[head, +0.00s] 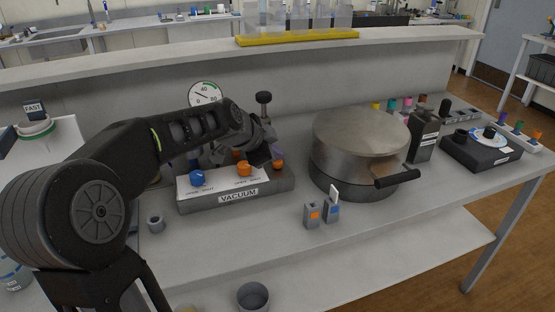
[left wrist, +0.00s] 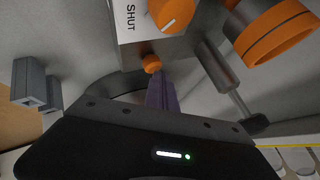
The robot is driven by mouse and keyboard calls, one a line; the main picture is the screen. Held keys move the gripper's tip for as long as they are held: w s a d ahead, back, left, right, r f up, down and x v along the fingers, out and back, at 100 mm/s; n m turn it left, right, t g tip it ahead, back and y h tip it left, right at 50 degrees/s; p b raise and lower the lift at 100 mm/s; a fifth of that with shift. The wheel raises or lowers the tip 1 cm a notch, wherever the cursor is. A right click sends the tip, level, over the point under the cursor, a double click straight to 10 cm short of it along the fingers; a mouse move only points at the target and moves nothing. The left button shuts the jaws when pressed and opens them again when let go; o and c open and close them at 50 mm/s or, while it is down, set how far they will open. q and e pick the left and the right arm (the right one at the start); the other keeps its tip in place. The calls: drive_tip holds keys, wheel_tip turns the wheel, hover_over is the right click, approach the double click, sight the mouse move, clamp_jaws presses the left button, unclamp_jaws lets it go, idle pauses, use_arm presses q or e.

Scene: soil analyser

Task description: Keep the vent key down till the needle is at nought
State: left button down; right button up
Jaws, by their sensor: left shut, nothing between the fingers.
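The grey vacuum box (head: 235,200), marked VACUUM, has a blue knob (head: 197,178) and an orange knob (head: 244,168) on its white top. My left gripper (head: 268,155) is over its right end, fingers pointing down, partly hiding that end. In the left wrist view the gripper (left wrist: 160,95) is shut and empty; its tips are at a small round orange part (left wrist: 152,64) beside the box, likely the vent key. I cannot tell whether they touch it. The dial gauge (head: 204,92) stands behind; its needle points left and upward, clear of the 0 mark. My right gripper is out of view.
A large metal pot (head: 360,145) with a dark handle stands right of the box. Two small grey blocks (head: 321,212) are in front of it. A black-knobbed post (head: 263,98) rises behind my gripper. A small grey cup (head: 155,222) is at left. The front bench strip is mostly clear.

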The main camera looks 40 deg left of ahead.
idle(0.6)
use_arm(q)
drive_tip(key=shift+r+p, duration=0.5)
drive_tip(key=shift+r, duration=0.4)
wheel_tip(320, 180, up, 5)
drive_tip(key=p, duration=0.3)
idle(0.5)
